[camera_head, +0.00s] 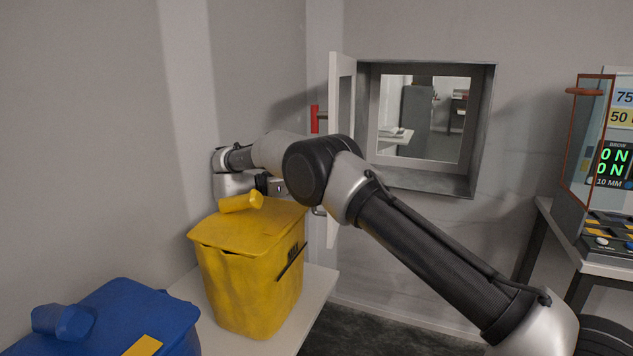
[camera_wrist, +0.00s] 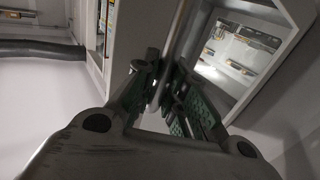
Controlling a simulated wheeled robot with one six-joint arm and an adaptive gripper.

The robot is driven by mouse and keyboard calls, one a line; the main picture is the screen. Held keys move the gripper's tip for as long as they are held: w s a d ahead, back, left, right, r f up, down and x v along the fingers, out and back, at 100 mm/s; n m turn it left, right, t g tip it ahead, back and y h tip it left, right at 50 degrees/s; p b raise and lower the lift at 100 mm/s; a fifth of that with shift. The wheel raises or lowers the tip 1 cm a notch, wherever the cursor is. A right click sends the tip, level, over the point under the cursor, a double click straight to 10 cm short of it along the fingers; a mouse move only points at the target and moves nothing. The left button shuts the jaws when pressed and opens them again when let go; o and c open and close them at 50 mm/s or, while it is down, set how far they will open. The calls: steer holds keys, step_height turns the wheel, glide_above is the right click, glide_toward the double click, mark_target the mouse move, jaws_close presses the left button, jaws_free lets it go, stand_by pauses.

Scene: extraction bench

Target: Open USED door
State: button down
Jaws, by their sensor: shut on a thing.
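A white-framed door (camera_head: 342,75) with a glass pane stands swung out from the left side of the wall hatch (camera_head: 485,120). No USED label is readable on it. A grey metal handle (camera_head: 319,211) shows low on the door, partly behind my arm. My gripper (camera_head: 275,186) is at the door's left side, its fingers mostly hidden by my arm. In the wrist view, my gripper's green-padded fingers (camera_wrist: 168,88) are closed around a vertical metal bar (camera_wrist: 178,32), which looks like the door's handle.
A yellow lidded bin (camera_head: 245,270) stands on a white bench just below my gripper. A blue bin (camera_head: 120,320) is at the front left. A red handle-like part (camera_head: 315,118) is beside the door. An instrument (camera_head: 600,170) stands at the right. Grey wall is close at left.

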steer(key=shift+s+a, duration=0.1)
steer(key=c, duration=1.5)
jaws_free()
steer(key=shift+o, duration=0.2)
